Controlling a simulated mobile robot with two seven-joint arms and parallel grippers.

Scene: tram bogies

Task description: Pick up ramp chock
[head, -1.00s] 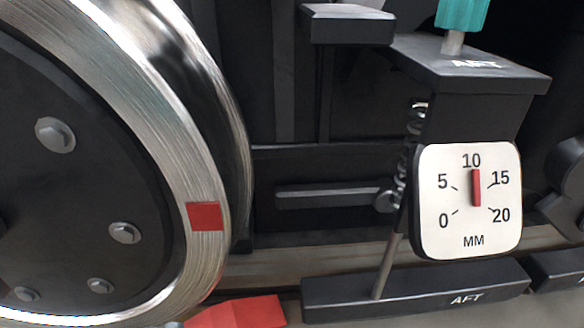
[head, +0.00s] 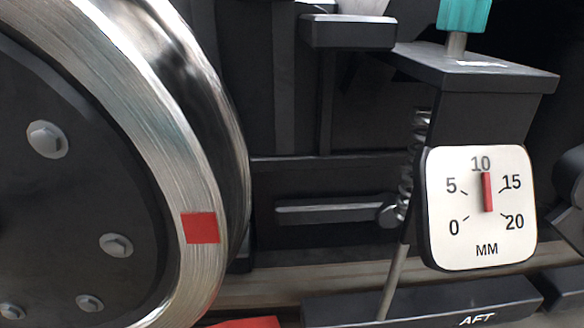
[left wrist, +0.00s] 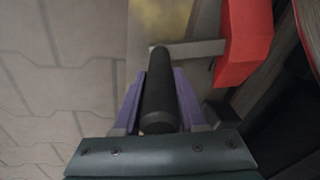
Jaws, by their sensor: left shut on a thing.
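The ramp chock is a red wedge whose top just shows at the bottom edge of the head view (head: 245,322), below the wheel. In the left wrist view the red block (left wrist: 245,42) is at the upper right, with a pale metal bar (left wrist: 200,49) running to a black cylindrical handle (left wrist: 159,95). My left gripper (left wrist: 158,88) has its purple fingers shut on this handle, one on each side. My left gripper does not show in the head view. My right gripper is in neither view.
A large steel wheel (head: 165,130) with a red square mark fills the left of the head view. A white dial gauge (head: 480,208) reads about 10 MM at the right. Dark bogie parts stand close behind. Grey paving (left wrist: 45,90) lies clear at left in the wrist view.

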